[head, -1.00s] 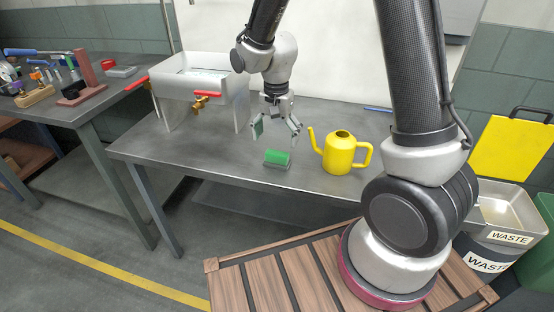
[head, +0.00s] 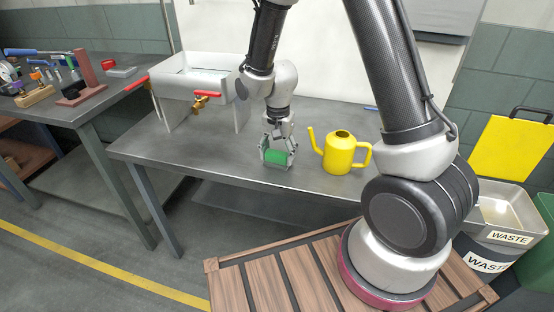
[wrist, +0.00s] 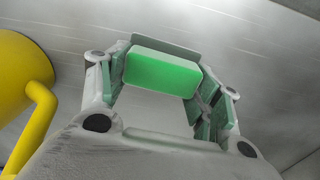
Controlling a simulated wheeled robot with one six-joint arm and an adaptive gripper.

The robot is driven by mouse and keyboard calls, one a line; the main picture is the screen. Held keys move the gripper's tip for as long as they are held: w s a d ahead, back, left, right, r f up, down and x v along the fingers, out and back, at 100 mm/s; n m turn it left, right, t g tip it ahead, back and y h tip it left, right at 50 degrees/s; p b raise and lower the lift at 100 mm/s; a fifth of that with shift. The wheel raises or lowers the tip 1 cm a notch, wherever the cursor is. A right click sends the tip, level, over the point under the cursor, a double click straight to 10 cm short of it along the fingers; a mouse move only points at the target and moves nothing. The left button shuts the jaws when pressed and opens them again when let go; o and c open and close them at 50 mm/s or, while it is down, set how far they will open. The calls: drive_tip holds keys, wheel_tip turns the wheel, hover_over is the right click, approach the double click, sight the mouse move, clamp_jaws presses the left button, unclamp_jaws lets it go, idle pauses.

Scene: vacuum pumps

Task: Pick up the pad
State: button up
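Whether either finger touches the pad is hard to tell. The pad appears level on its base.
A yellow watering can (head: 340,152) stands just right of my gripper.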

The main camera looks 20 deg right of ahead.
sight(278, 151)
drive_tip(key=shift+r, duration=0.15)
drive_tip(key=shift+c, duration=0.2)
wheel_tip(278, 151, up, 10)
drive_tip(key=shift+f, duration=0.1)
drive_tip(key=o, duration=0.4)
drive_tip(key=shift+c, duration=1.5)
